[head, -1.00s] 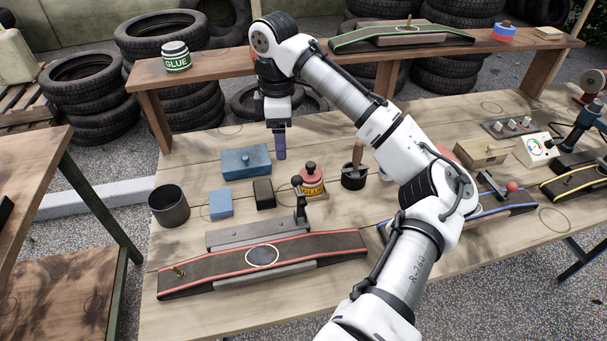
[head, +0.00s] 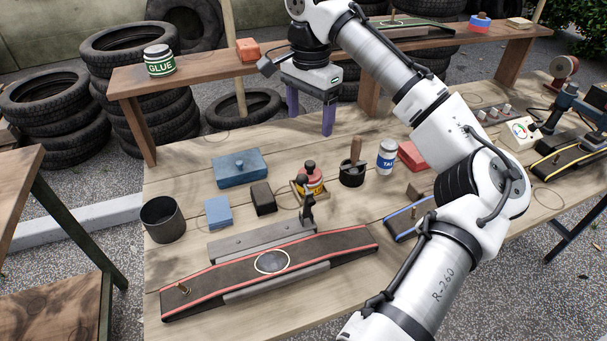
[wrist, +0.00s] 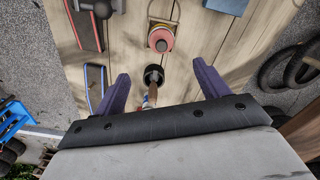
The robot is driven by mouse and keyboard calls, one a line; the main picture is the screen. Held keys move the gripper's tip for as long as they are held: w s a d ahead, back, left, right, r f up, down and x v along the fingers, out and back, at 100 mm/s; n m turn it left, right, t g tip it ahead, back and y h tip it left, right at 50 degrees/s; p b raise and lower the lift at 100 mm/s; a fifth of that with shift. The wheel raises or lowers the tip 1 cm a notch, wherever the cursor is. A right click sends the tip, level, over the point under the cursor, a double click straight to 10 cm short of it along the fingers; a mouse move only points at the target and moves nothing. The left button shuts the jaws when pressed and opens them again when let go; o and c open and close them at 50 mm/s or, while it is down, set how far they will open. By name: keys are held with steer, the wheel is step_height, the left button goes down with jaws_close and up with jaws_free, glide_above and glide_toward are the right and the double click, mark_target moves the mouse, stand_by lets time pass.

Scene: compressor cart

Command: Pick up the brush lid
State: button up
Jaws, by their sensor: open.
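My gripper (head: 310,122) is open and empty, above the bench and behind the can. In the wrist view my gripper's fingers (wrist: 160,72) are spread, with the can beyond them. A black pot (head: 352,177) with a wooden-handled brush stands right of the can.
A blue box (head: 238,167), a blue block (head: 218,211), a dark block (head: 263,198) and a dark cup (head: 163,219) stand to the left. A white-blue can (head: 387,157) is to the right. A red-edged belt (head: 330,251) lies in front. A raised shelf (head: 215,77) runs behind.

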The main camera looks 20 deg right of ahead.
steer(key=m, duration=0.2)
glide_above(310, 163)
steer(key=f, duration=0.8)
steer(key=shift+s+f, duration=0.15)
steer(key=shift+s, duration=0.1)
steer(key=shift+w+f+p, duration=0.15)
steer(key=shift+f+p, duration=0.2)
steer(key=shift+f, duration=1)
steer(key=shift+w+f+p, duration=0.15)
steer(key=shift+f+p, duration=0.2)
steer(key=shift+f, duration=0.95)
steer(key=c, duration=1.1)
